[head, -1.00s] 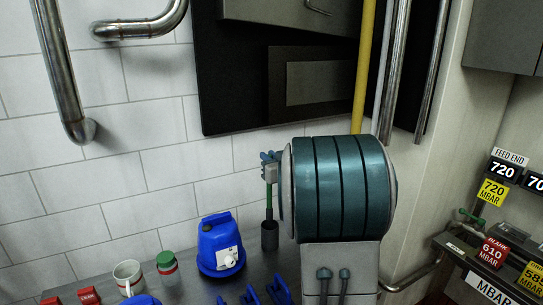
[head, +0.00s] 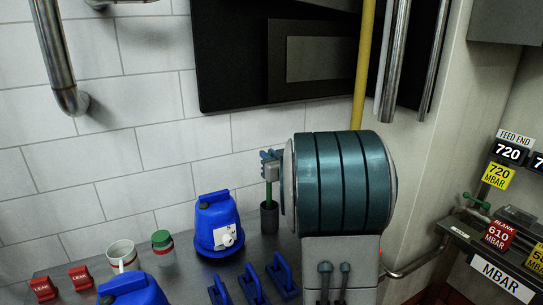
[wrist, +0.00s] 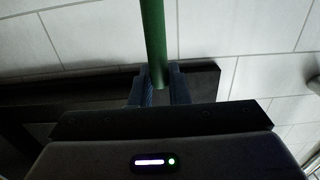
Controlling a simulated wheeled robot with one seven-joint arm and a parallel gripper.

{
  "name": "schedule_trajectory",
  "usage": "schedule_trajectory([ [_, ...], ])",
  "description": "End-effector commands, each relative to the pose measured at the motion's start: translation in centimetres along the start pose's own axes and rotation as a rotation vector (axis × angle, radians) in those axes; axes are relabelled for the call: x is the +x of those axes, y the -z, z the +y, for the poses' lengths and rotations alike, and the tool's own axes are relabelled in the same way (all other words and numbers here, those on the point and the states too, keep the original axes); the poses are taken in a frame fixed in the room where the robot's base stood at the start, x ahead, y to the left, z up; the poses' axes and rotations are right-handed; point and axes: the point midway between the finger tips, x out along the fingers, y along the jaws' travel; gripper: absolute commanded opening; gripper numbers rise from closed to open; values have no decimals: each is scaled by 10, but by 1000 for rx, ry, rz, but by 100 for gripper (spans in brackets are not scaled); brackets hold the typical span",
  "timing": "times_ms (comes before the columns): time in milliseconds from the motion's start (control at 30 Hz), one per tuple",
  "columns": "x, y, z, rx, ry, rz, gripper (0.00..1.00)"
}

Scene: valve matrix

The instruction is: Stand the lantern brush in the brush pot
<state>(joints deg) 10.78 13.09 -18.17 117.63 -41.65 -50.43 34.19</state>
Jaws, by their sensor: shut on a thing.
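The lantern brush shows as a thin upright green handle (head: 268,193) in the head view. My gripper (head: 271,166) is shut on it at the left of my large teal arm link. The handle runs down to the dark grey brush pot (head: 269,218), a narrow upright cylinder on the counter. Its lower end is hidden at the pot's mouth and appears to be inside; how deep, I cannot tell. In the wrist view the green handle (wrist: 152,45) stands between the two dark fingers of my gripper (wrist: 157,85). The pot is not visible there.
A blue lantern-like unit (head: 216,225) stands left of the pot. A white mug (head: 122,257), a green-lidded jar (head: 162,246) and red LEAK tags (head: 80,277) are farther left. Several blue hooked pieces (head: 252,284) lie in front. The tiled wall (head: 90,160) is behind.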

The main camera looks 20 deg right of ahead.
Motion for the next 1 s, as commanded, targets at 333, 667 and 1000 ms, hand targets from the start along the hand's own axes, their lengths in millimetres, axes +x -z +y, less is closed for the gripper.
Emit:
schedule_trajectory([
  [333, 0, 0, 0, 0, 0, 0, 40],
  [667, -2, 0, 0, 0, -1, 0, 41],
  [1000, -53, -1, 1, 1, -3, 2, 41],
])
